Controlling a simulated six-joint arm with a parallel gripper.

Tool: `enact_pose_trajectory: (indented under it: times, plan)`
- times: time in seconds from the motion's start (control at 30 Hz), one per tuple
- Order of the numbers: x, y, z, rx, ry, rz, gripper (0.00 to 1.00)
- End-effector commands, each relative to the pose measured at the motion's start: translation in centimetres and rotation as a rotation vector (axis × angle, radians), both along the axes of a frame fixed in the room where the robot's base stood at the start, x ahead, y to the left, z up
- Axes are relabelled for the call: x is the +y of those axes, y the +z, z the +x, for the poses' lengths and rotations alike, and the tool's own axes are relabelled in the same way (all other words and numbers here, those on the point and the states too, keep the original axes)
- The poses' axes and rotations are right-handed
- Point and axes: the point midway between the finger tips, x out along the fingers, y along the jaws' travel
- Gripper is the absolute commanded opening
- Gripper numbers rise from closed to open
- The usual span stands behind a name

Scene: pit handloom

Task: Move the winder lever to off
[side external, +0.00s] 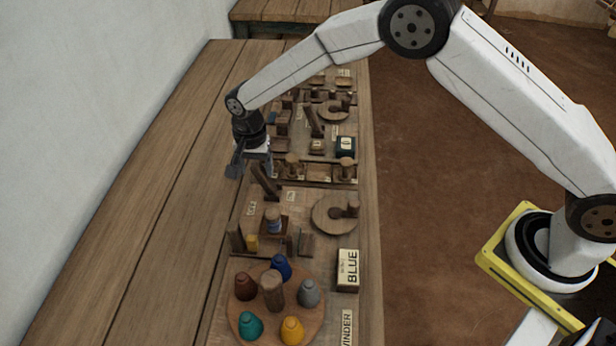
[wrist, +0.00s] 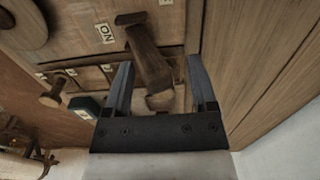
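A dark wooden lever (side external: 264,181) stands tilted on the board in the side external view, beside two small labels. In the wrist view the lever (wrist: 146,50) runs from its pivot toward my gripper, its rounded end between the fingers. A label reading ON upside down (wrist: 104,33) lies to the left of its base; a second label (wrist: 165,2) is cut by the top edge. My gripper (wrist: 160,68) is open, with a finger on each side of the lever and visible gaps. In the side external view my gripper (side external: 252,170) is at the lever's upper end.
A carousel of coloured cones (side external: 272,318), a BLUE box (side external: 347,270) and a partly cut label reading INDER (side external: 347,328) stand nearer the camera. A wooden crank disc (side external: 332,214) is to the right. Another lever (side external: 313,121) stands farther back. Bare bench (side external: 150,240) lies left.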

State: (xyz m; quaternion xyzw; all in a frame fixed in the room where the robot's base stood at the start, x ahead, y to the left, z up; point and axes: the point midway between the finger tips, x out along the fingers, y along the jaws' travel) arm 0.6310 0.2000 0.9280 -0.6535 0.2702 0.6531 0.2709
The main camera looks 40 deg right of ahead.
Motion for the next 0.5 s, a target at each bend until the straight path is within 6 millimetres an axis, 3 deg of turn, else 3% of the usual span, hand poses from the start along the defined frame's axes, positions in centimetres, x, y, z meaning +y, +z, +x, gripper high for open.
enact_pose_trajectory:
  times: [0.5]
  plan:
    - [0.0,3.3,0.0,-0.001,0.0,-0.001,0.74]
